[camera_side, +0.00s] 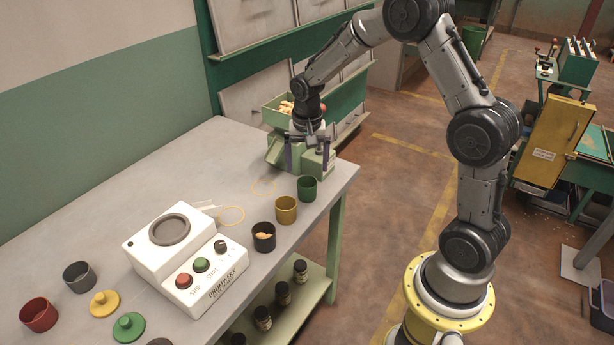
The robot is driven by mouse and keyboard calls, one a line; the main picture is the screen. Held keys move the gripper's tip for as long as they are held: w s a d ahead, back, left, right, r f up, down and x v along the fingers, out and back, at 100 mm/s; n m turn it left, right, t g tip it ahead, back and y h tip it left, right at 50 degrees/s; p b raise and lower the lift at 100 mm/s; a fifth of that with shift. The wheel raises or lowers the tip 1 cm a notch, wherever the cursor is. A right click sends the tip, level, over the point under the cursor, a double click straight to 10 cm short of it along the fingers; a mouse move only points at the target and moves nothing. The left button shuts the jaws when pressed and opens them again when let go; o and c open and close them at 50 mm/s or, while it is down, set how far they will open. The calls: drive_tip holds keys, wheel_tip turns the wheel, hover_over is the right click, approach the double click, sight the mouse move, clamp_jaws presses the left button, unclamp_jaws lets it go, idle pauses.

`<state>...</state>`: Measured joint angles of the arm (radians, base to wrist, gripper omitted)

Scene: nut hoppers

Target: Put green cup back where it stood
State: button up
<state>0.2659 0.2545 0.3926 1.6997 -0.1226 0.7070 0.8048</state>
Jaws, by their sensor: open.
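The green cup (307,188) stands upright on the table near its right edge, in front of the green hopper (273,117). No contents show in it. My gripper (308,163) is open and empty, pointing down, with its fingers apart. In the picture it is just above the green cup and overlaps the front of the hopper. Its exact depth relative to the hopper is hard to tell.
A yellow cup (286,209) and a black cup (264,237) holding nuts stand in a row with the green cup. The white machine (187,262) with buttons is left. A grey cup (79,277), red cup (39,314) and lids lie farther left.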

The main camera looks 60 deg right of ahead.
drive_tip(key=s+a+r+n+t, duration=0.1)
drive_tip(key=s+a+r+n, duration=0.1)
drive_tip(key=s+a+r, duration=0.4)
drive_tip(key=s+a+r+n+t, duration=0.1)
drive_tip(key=s+r+n, duration=0.15)
drive_tip(key=r, duration=0.65)
drive_tip(key=s+a+n+t, duration=0.1)
drive_tip(key=s+a+n, duration=0.2)
drive_tip(key=s, duration=0.5)
drive_tip(key=s+a+r+n+t+y, duration=0.1)
drive_tip(key=s+a+n, duration=0.2)
drive_tip(key=s, duration=0.5)
drive_tip(key=shift+r+n+t, duration=0.2)
drive_tip(key=shift+n+t, duration=0.15)
drive_tip(key=shift+t, duration=0.05)
